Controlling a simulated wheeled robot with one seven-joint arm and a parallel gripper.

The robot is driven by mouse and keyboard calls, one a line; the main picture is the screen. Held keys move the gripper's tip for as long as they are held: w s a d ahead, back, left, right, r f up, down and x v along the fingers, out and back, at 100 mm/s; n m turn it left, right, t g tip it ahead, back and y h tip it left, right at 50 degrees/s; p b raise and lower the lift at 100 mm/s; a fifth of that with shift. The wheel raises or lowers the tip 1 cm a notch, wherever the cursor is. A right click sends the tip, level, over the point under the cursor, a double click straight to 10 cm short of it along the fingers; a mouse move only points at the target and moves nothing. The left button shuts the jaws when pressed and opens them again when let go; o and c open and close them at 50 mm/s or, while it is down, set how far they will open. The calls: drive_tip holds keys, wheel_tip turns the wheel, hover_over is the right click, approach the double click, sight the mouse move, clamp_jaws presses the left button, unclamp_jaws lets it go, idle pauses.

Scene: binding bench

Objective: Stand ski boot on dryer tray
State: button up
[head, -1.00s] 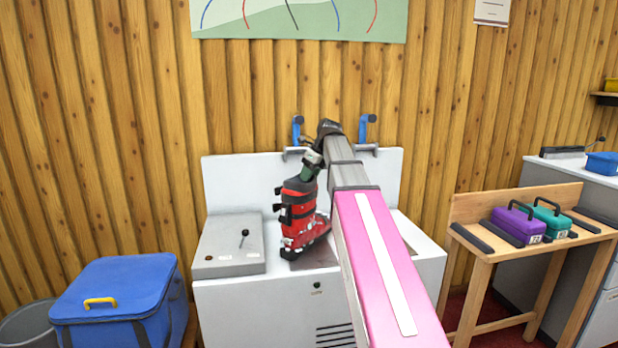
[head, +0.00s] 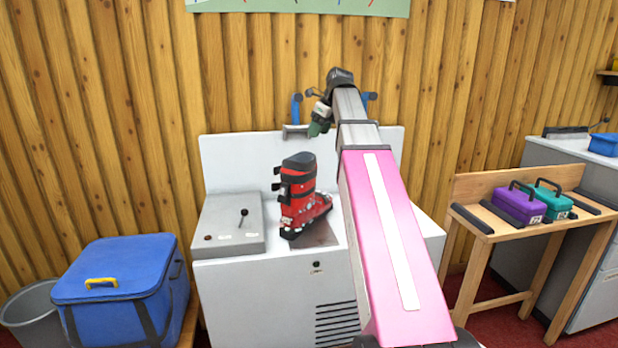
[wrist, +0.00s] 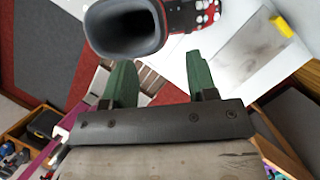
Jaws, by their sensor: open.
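The red and black ski boot (head: 300,205) stands upright on the dull metal dryer tray (head: 322,239) on top of the white bench unit. Its toe points right. My gripper (head: 314,128) is open and empty, above the boot and a little to its right, apart from it. In the wrist view my gripper's two green fingers (wrist: 160,82) are spread with nothing between them. The boot's open cuff (wrist: 125,30) shows just beyond the fingertips. My arm hides the right part of the bench top.
A grey control box (head: 228,226) with a black lever sits left of the boot. Blue hooks (head: 296,108) are on the back panel. A blue cooler bag (head: 118,285) stands at left. A wooden table (head: 540,222) with a purple case (head: 517,205) and a teal case (head: 553,203) is at right.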

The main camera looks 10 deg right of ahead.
sight(310, 154)
drive_tip(key=shift+s+a+f, duration=0.3)
drive_tip(key=shift+s+f, duration=0.1)
drive_tip(key=shift+f, duration=0.1)
drive_tip(key=shift+w+a+f, duration=0.15)
drive_tip(key=shift+w+f, duration=0.2)
drive_tip(key=shift+f, duration=0.2)
drive_tip(key=shift+d+x, duration=0.15)
drive_tip(key=shift+x, duration=2.25)
drive_tip(key=shift+d+x, duration=0.1)
drive_tip(key=shift+x, duration=2.3)
drive_tip(key=shift+w, duration=0.15)
drive_tip(key=shift+c, duration=0.4)
clamp_jaws()
drive_tip(key=shift+t, duration=0.3)
